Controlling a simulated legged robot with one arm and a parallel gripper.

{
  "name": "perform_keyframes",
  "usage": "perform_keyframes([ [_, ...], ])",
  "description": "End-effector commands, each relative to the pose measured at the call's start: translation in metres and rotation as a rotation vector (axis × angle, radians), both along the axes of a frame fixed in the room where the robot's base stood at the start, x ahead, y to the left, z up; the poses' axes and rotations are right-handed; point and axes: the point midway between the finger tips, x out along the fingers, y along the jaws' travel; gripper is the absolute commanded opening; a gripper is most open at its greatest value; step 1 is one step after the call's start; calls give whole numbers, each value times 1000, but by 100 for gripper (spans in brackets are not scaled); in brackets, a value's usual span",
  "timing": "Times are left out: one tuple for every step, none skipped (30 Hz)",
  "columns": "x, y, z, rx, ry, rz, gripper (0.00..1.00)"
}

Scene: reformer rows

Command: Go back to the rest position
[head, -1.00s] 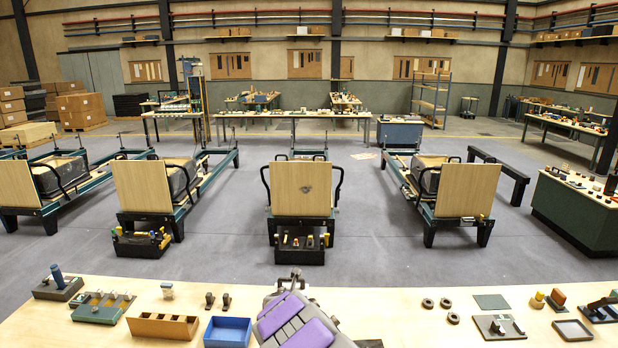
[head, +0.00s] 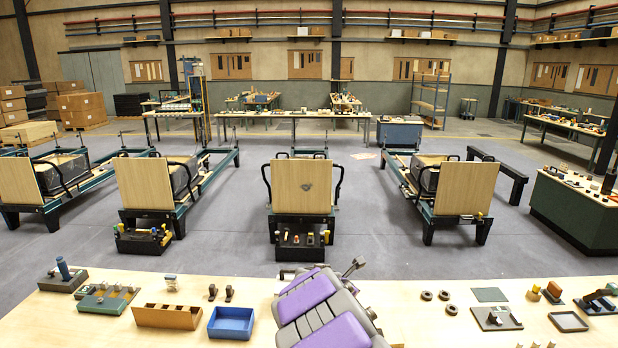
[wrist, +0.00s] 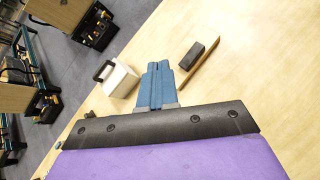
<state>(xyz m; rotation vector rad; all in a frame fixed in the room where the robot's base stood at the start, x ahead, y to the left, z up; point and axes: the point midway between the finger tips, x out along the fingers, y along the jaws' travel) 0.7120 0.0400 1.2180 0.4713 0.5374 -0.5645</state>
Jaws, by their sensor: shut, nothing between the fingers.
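My gripper (wrist: 157,85) shows in the wrist view with its two blue fingers together and nothing between them. It is over the pale wooden bench top, which also shows in the head view (head: 440,325). In the head view my purple and grey arm rises at the bottom centre and hides part of the bench; I cannot make out the fingertips there. In the wrist view a white block with a dark handle (wrist: 120,81) is left of the fingers. A dark block (wrist: 191,55) by a wooden strip (wrist: 200,70) is right of them.
On the bench's left are a blue tray (head: 231,322), a wooden divided box (head: 166,316) and a green fixture (head: 107,299). On its right are black rings (head: 443,296), a green plate (head: 490,295) and a dark tray (head: 568,321). Reformers (head: 302,187) stand beyond on open grey floor.

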Motion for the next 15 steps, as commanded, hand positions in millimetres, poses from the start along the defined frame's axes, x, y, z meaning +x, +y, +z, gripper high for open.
perform_keyframes([
  [-14,-21,10,39,-22,-91,0],
  [-23,-33,16,70,-38,-151,0],
  [-37,-51,24,114,-59,-236,0],
  [-50,-64,28,145,-71,-303,0],
  [-63,-76,32,177,-84,-369,0],
  [-79,-90,37,225,-104,-452,0],
  [-92,-99,39,259,-116,-515,0],
  [-106,-108,41,292,-129,-580,0],
  [-125,-119,43,337,-144,-663,0],
  [-139,-126,43,371,-154,-724,0],
  [-154,-131,43,405,-164,-786,0],
  [-173,-137,44,448,-179,-866,0],
  [-188,-140,42,482,-186,-926,0],
  [-203,-143,41,515,-193,-985,0],
  [-225,-146,39,555,-201,-1066,0],
])
